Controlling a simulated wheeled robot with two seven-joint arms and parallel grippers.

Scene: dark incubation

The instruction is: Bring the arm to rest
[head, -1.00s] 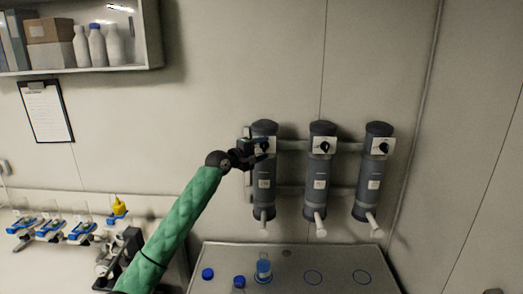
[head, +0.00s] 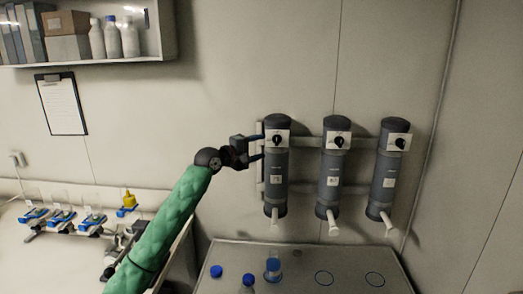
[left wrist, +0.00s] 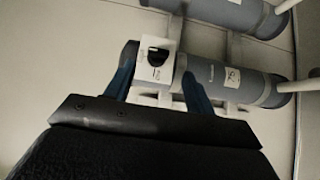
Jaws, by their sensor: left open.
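My left arm (head: 165,225), in a green sleeve, reaches up from the lower left in the head view. Its gripper (head: 258,149) is open and empty, beside the leftmost grey cylinder (head: 276,180) on the wall. In the left wrist view the gripper's blue fingers (left wrist: 160,85) stand apart, with a cylinder (left wrist: 228,82) and its white plate with black knob (left wrist: 155,58) showing beyond and between them. I cannot tell whether a finger touches the cylinder. My right gripper is not in view.
Two more grey cylinders (head: 331,180) (head: 384,182) hang to the right. Below, a tray-like bench top (head: 300,262) bears a bottle (head: 273,268), blue-capped items and marked circles. A shelf (head: 90,55) and clipboard (head: 61,104) are at upper left. Blue-based devices (head: 62,220) stand at left.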

